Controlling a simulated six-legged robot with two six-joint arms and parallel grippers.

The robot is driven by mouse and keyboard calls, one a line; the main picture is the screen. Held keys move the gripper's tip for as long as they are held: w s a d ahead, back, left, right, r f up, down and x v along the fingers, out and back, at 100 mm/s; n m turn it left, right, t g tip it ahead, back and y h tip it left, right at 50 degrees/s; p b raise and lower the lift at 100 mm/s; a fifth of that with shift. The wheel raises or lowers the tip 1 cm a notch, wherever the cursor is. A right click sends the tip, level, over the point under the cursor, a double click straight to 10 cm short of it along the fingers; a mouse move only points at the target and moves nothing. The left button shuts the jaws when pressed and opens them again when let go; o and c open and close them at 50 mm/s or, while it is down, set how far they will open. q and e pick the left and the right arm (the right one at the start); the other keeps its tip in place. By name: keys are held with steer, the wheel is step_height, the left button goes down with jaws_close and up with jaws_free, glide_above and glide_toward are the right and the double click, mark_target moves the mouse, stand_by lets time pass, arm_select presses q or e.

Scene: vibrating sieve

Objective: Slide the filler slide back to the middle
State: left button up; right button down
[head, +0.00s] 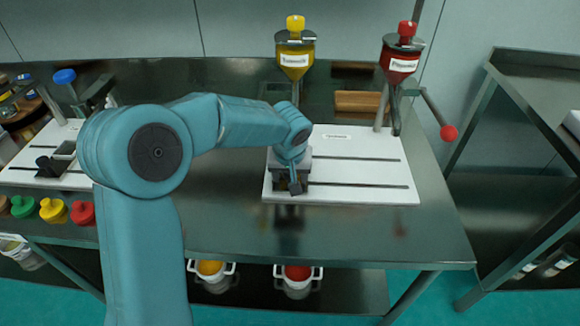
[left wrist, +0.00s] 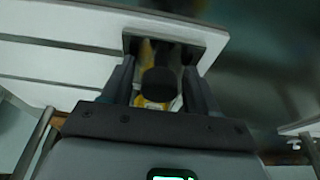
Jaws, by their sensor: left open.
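The filler slide (head: 295,188) is a dark block at the left end of the white board, below the yellow hopper (head: 295,62). My left gripper (head: 290,180) is over it and hides much of it. In the left wrist view the slide's dark frame (left wrist: 178,36) and a round black knob (left wrist: 158,82) show. The open fingers of my left gripper (left wrist: 158,68) stand on either side of the knob, with visible gaps. The white board (head: 365,145) has two dark slots running left to right. My right gripper is not in view.
A red hopper (head: 400,62) stands at the board's right, with a red-knobbed lever (head: 448,132) beside it. A brown block (head: 360,102) lies behind the board. Colored caps (head: 54,210) line the left front edge. The front right tabletop is clear.

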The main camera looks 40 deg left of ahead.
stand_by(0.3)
arm_select(q)
steer(key=shift+w+d, duration=0.5)
steer(key=shift+d, duration=0.3)
steer(key=shift+w+d, duration=0.5)
steer(key=shift+d, duration=0.3)
steer(key=shift+w+d, duration=0.5)
steer(key=shift+d, duration=0.3)
steer(key=shift+w+d, duration=0.65)
steer(key=shift+d, duration=0.45)
steer(key=shift+w+d, duration=0.7)
steer(key=shift+d, duration=0.4)
steer(key=shift+w+d, duration=0.65)
steer(key=shift+d, duration=0.45)
steer(key=o, duration=0.8)
steer(key=shift+c, duration=0.2)
steer(key=shift+r+p, duration=0.1)
steer(key=shift+p, duration=0.2)
